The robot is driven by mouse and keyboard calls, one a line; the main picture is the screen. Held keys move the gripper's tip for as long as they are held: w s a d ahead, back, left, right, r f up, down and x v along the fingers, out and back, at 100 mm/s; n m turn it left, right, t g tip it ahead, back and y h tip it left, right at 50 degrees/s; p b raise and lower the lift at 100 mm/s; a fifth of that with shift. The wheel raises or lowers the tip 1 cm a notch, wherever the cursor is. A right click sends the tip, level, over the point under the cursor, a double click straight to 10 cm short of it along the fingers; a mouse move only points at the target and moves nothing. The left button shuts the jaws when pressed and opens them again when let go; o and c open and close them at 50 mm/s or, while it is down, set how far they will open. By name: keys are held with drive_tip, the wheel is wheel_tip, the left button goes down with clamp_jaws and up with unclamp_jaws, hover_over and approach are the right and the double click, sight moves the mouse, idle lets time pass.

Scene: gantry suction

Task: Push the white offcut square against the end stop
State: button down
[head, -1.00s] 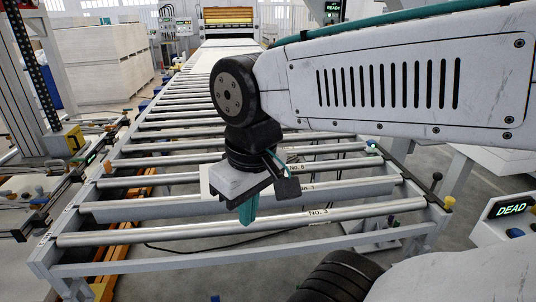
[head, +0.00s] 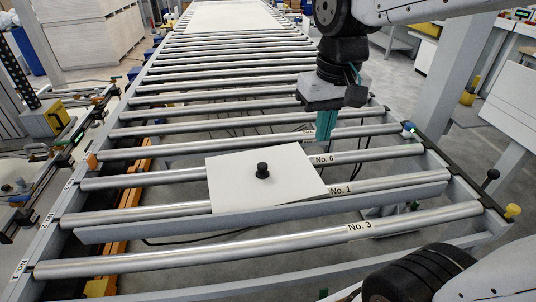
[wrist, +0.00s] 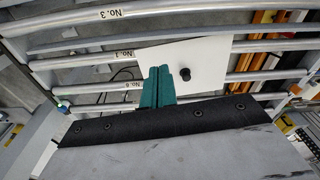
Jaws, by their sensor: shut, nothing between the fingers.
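The white offcut (head: 240,183), a flat panel with a black knob (head: 262,170), lies on the rollers. Its near edge is at the grey crossbar that looks like the end stop (head: 150,226). Its near left corner seems to meet the bar; the near right corner looks slightly back, so the panel appears a little skewed. Contact is hard to tell. My gripper (head: 325,136) is shut and empty, beyond the offcut's far right side. In the wrist view its teal fingers (wrist: 158,72) overlap the edge of the offcut (wrist: 205,58), beside the knob (wrist: 185,74).
Rollers labelled No. 6, No. 1 and No. 3 (head: 400,222) cross the conveyor frame. A yellow knob (head: 513,210) and a black knob (head: 492,174) stand on the right rail. A large white sheet (head: 230,15) lies far up the conveyor. The rollers left of the offcut are clear.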

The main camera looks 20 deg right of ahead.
drive_tip(key=w+f, duration=0.2)
drive_tip(key=w, duration=0.7)
drive_tip(key=m+g, duration=0.1)
hover_over(264, 156)
drive_tip(key=s+a, duration=0.1)
drive_tip(key=s, duration=0.1)
wheel_tip(264, 156, down, 13)
wheel_tip(264, 156, down, 9)
drive_tip(key=shift+w+a+f, duration=0.1)
drive_tip(key=shift+w, duration=0.05)
drive_tip(key=s, duration=0.3)
drive_tip(key=shift+a+f, duration=0.15)
drive_tip(key=shift+a, duration=0.1)
drive_tip(key=shift+s+a, duration=0.1)
drive_tip(key=shift+s, duration=0.4)
